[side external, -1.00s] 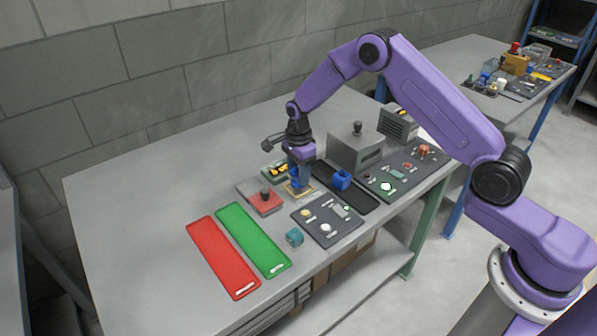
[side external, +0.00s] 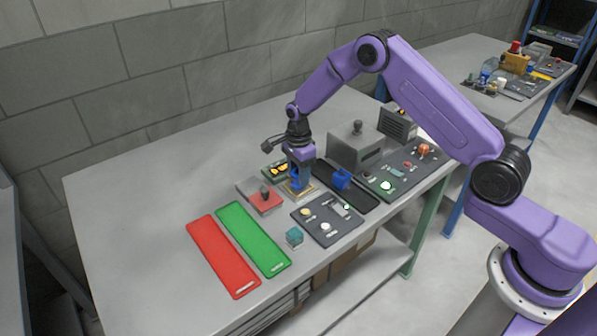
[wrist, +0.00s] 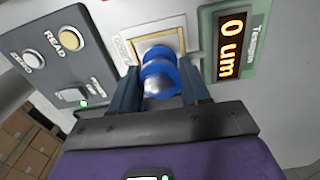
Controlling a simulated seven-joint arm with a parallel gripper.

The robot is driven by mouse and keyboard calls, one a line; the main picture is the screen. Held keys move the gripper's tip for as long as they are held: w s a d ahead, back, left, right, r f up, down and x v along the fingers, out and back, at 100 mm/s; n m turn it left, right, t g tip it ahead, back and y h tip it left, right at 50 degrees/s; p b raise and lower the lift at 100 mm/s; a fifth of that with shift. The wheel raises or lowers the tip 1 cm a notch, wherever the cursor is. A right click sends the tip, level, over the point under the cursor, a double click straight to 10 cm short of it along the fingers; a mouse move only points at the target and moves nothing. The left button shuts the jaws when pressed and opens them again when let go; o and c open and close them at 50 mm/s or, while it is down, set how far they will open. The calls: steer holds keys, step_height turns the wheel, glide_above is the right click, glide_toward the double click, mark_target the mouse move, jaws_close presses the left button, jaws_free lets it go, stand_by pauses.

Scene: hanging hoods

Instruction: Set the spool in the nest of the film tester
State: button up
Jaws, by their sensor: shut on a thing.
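A blue spool (wrist: 160,75) is between the two fingers of my gripper (wrist: 160,82) in the wrist view, and the fingers are shut on it. The spool also shows in the side view (side external: 297,182). The film tester's nest (wrist: 148,43) is a pale square with a yellowish frame, directly by the spool's far end. The spool and my gripper (side external: 297,184) stand over the nest in the side view. The spool hides part of the nest, so I cannot tell if it rests on the bottom. The tester's display (wrist: 231,45) reads 0 um.
A dark panel with READ and ZERO buttons (side external: 327,222) lies in front of the nest. A red-topped block (side external: 267,203) is to the left. A blue piece (side external: 341,178) sits on a dark strip to the right. Green (side external: 250,238) and red (side external: 222,255) mats and a teal cube (side external: 294,237) lie nearer.

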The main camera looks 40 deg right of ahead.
steer(key=shift+f, duration=0.55)
steer(key=o, duration=1.6)
steer(key=shift+o, duration=0.2)
steer(key=shift+w+r, duration=0.15)
steer(key=shift+r, duration=3.3)
